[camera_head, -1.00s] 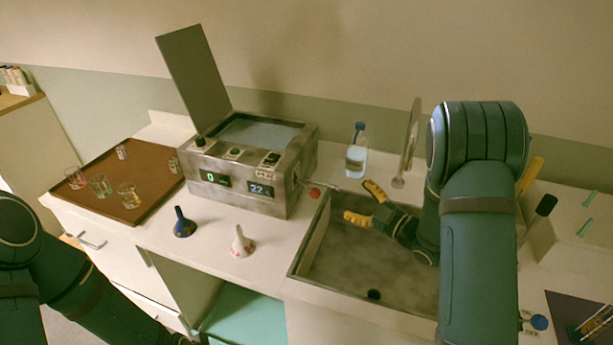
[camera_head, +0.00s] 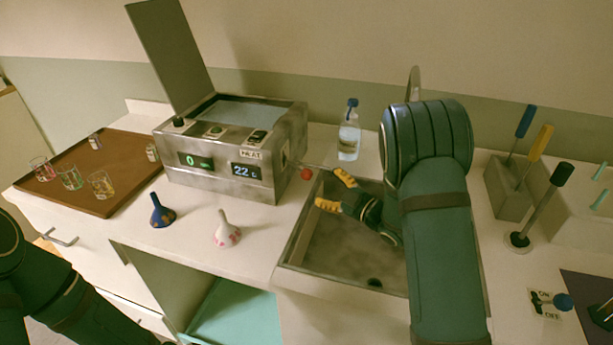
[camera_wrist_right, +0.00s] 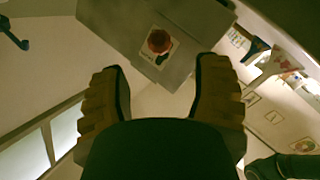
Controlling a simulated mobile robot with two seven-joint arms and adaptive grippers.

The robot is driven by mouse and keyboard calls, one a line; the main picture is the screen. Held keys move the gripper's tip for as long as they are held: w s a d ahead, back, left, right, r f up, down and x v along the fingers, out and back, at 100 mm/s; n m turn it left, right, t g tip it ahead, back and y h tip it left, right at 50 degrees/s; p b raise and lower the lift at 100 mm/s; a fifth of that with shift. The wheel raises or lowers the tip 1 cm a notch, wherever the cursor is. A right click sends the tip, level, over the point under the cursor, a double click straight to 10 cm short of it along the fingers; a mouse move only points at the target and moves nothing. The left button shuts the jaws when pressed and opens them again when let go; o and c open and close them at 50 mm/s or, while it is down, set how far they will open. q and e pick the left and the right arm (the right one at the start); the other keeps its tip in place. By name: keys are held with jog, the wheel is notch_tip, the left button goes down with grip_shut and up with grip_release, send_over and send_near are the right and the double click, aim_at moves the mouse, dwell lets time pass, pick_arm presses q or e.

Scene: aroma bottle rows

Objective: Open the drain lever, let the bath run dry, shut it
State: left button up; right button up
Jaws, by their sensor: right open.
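The steel bath (camera_head: 217,172) stands on the counter with its lid (camera_head: 172,45) raised and a pale bluish surface inside. Its displays read 0 and 22 c. The drain lever's red knob (camera_head: 306,174) is at the bath's right side, near the sink; I cannot tell its setting. My left gripper is out of view.
The sink (camera_head: 335,245) lies below my right gripper. A clear bottle (camera_head: 349,140) stands behind it. A brown tray (camera_head: 110,165) holds several glasses. Tools (camera_head: 520,180) stand at right.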

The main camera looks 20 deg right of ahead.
aim_at(307, 174)
jog(key=x, duration=0.8)
jog(key=shift+w+b, duration=0.1)
jog(key=shift+b, duration=0.2)
grip_shut()
